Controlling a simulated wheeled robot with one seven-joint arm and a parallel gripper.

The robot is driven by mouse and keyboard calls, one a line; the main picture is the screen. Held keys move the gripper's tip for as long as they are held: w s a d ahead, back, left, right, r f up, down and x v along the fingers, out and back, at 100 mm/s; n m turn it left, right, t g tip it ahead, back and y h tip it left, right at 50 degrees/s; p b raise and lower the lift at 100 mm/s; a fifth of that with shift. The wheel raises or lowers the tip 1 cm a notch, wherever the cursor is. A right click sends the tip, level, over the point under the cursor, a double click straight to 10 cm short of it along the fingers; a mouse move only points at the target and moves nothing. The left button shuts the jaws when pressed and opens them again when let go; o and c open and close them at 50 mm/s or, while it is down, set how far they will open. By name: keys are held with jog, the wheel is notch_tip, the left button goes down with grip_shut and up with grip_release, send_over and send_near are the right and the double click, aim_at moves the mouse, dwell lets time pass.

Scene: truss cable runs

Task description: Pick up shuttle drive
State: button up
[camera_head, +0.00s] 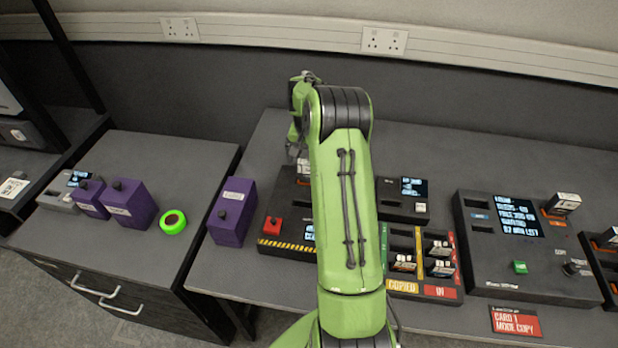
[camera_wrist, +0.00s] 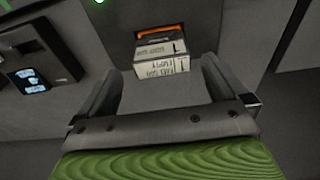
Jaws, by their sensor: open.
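A small white-labelled block (camera_wrist: 162,63) sits in an orange-edged slot in the wrist view; its label seems to read "EMPTY", and I take it as the shuttle drive. It lies between and ahead of the two fingertips of my gripper (camera_wrist: 161,76). My gripper is open, with nothing held; contact with the block cannot be told. In the head view my gripper (camera_head: 296,152) points down over the back of a black device (camera_head: 285,205) with a red button. A pale block (camera_head: 304,167) shows there beside my arm, partly hidden.
A divided tray (camera_head: 433,290) holds several small labelled drives. A large black console (camera_head: 480,260) with a screen stands right, with another drive (camera_head: 562,203) in an orange slot. Purple boxes (camera_head: 232,212) stand left. A gap separates the two desks.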

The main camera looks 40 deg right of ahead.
jog(key=f, duration=0.6)
jog(key=shift+w+d+f, duration=0.3)
jog(key=shift+w, duration=0.05)
jog(key=shift+r, duration=0.1)
jog(key=shift+c, duration=0.2)
